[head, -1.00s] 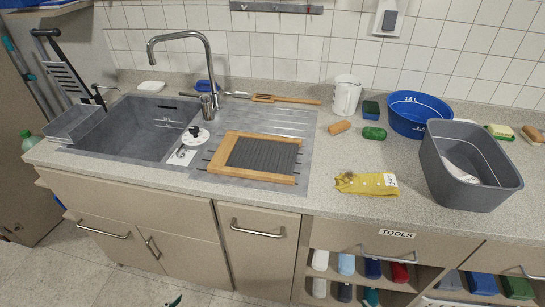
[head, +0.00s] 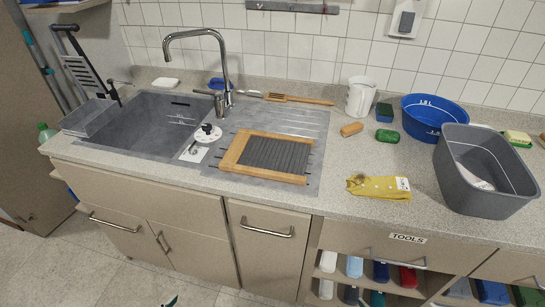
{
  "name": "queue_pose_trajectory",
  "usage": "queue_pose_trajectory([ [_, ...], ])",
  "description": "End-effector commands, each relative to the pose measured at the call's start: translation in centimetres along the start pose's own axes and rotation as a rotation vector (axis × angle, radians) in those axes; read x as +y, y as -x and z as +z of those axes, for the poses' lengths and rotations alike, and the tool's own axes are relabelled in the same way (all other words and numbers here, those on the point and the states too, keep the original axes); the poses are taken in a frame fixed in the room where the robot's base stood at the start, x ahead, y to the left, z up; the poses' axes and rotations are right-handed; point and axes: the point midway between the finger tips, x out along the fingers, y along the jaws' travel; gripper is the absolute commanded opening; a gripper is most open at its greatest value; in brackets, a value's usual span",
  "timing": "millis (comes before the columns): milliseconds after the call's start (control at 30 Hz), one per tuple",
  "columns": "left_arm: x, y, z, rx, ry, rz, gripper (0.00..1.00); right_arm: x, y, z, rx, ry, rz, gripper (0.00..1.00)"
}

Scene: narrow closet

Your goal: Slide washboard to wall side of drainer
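The washboard (head: 275,155) has a pale wooden frame and a dark ribbed panel. It lies flat on the front part of the grey drainer (head: 297,122), right of the sink basin. The wall side of the drainer, behind the washboard, shows bare grooved surface. A wooden-handled brush (head: 297,99) lies along the drainer's back edge. Neither of my grippers can be made out clearly; only a small dark teal tip shows at the bottom edge, and I cannot tell what it is.
A white sink plug on a card (head: 207,133) sits left of the washboard. A yellow cloth (head: 378,187), green soap (head: 387,136), white jug (head: 360,96), blue bowl (head: 428,114) and grey tub (head: 487,177) stand to the right. The faucet (head: 222,60) rises behind the basin.

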Motion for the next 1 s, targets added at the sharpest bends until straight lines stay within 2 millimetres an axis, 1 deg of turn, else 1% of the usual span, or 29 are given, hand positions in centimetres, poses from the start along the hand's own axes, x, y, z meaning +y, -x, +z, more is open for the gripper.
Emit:
queue_pose_trajectory([
  [67,-0.1,0.1,0.2,-0.002,-0.003,0.0,0.77,0.0,0.0,0.0,0.0,0.0,0.0,0.4],
  [100,-0.1,0.1,0.3,-0.005,-0.003,0.0,0.72,0.0,0.0,0.0,0.0,0.0,0.0,0.4],
  [167,0.0,0.2,0.5,-0.008,-0.008,-0.001,0.56,0.0,0.0,0.0,0.0,0.0,0.001,0.4],
  [200,0.1,0.0,0.2,-0.003,-0.028,-0.001,0.46,0.0,-0.1,0.1,0.001,0.0,0.001,0.4],
  [267,0.1,-0.3,-0.6,0.013,-0.088,-0.002,0.3,0.0,-0.2,0.2,0.002,0.0,0.001,0.4],
  [300,0.1,-0.6,-1.3,0.027,-0.153,-0.005,0.2,0.0,-0.4,0.3,0.003,0.0,0.001,0.4],
  [367,0.2,-1.2,-2.8,0.055,-0.284,-0.014,0.04,-0.1,-0.6,0.5,0.004,-0.001,0.001,0.4],
  [400,0.4,-1.5,-4.1,0.078,-0.391,-0.023,0.0,-0.1,-0.8,0.7,0.006,-0.001,0.0,0.4],
  [467,0.5,-2.1,-6.0,0.112,-0.57,-0.044,0.0,-0.3,-1.1,0.8,0.01,-0.001,-0.001,0.4],
  [533,0.7,-2.6,-8.4,0.15,-0.786,-0.078,0.0,-0.6,-1.4,0.9,0.016,-0.001,-0.005,0.4],
  [600,1.0,-2.9,-10.7,0.183,-1.001,-0.122,0.0,-0.8,-1.8,1.0,0.022,-0.001,-0.009,0.4],
  [667,1.1,-3.1,-12.6,0.206,-1.184,-0.166,0.0,-1.0,-2.0,1.1,0.027,0.0,-0.011,0.4],
  [700,1.3,-3.1,-13.9,0.22,-1.305,-0.2,0.0,-1.0,-2.2,1.2,0.03,0.001,-0.012,0.4],
  [867,1.8,-3.0,-18.9,0.245,-1.779,-0.366,0.0,-1.1,-2.7,1.3,0.045,0.006,-0.015,0.4],
  [1000,2.3,-2.3,-22.9,0.22,-2.177,-0.548,0.0,-1.6,-3.3,2.0,0.048,0.005,-0.021,0.4],
])
